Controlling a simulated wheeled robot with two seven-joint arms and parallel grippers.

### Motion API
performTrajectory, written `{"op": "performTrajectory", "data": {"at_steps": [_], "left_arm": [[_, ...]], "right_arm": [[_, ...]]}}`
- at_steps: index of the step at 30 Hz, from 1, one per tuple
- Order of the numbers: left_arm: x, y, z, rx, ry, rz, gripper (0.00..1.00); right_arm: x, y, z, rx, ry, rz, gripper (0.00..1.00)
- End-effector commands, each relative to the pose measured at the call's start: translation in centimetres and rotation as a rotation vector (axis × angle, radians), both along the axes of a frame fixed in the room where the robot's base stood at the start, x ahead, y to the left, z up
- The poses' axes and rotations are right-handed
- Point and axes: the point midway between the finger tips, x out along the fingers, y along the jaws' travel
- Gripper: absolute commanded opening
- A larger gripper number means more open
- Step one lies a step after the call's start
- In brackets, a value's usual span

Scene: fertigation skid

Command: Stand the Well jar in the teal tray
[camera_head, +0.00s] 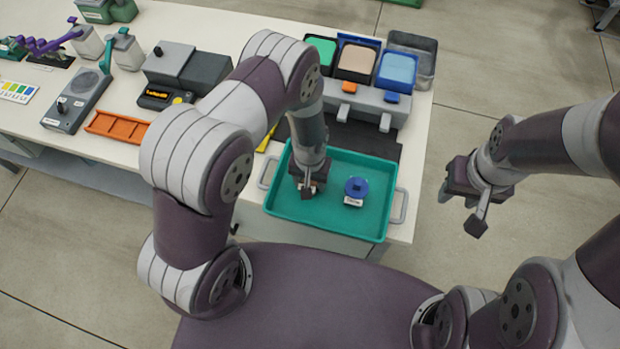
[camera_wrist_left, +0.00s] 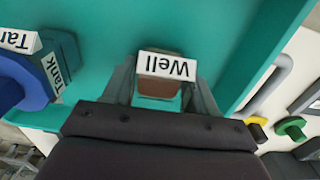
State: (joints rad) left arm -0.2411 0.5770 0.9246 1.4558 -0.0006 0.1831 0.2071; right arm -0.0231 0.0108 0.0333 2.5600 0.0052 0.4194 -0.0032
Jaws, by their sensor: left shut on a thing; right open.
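The Well jar (camera_wrist_left: 166,66), with a white "Well" label and a brownish body below it, is between the fingers of my left gripper (camera_wrist_left: 160,90) in the left wrist view. The left gripper (camera_head: 311,188) is shut on it, low inside the teal tray (camera_head: 335,222). In the head view my arm and gripper hide most of the jar; I cannot tell whether it touches the tray floor. My right gripper (camera_head: 478,207) is open and empty, over the floor to the right of the table.
A blue-lidded jar labelled "Tank" (camera_head: 355,190) stands in the tray's right part; its lid also shows in the left wrist view (camera_wrist_left: 22,82). Behind the tray are a dark mat (camera_head: 383,150) and a rack with green, peach and blue containers (camera_head: 396,70). An orange tray (camera_head: 117,127) lies left.

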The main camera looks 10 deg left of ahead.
Motion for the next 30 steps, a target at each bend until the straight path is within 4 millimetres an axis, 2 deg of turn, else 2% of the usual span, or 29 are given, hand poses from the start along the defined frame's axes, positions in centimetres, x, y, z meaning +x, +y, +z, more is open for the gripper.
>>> {"op": "performTrajectory", "data": {"at_steps": [2,3,5,13,17,20,27,30], "left_arm": [[0.0,0.0,-0.4,0.0,0.0,0.0,0.24],[0.0,0.0,-0.3,0.0,0.0,0.0,0.64],[0.0,0.0,-0.3,0.0,0.0,0.0,0.83],[0.0,0.0,-0.2,0.0,0.0,0.0,0.83],[0.0,0.0,0.7,0.0,-0.001,0.0,0.83],[0.1,0.0,2.5,-0.001,-0.003,0.0,0.83],[0.1,0.0,8.5,-0.001,-0.004,0.0,0.83],[0.0,0.0,10.4,0.0,-0.003,0.0,0.83]], "right_arm": [[0.0,0.0,-0.3,0.0,0.0,0.0,0.43],[0.0,0.0,-0.3,0.0,0.0,0.0,0.43],[0.0,0.0,-0.2,0.0,0.0,0.0,0.43],[0.0,0.0,-0.2,0.0,0.0,0.0,0.43],[0.0,0.0,-0.1,0.0,0.0,0.0,0.43],[0.0,0.0,-0.3,0.0,0.0,0.0,0.43],[0.0,0.0,-0.9,0.0,0.0,0.0,0.43],[0.0,0.0,-1.1,0.0,0.0,0.0,0.43]]}}
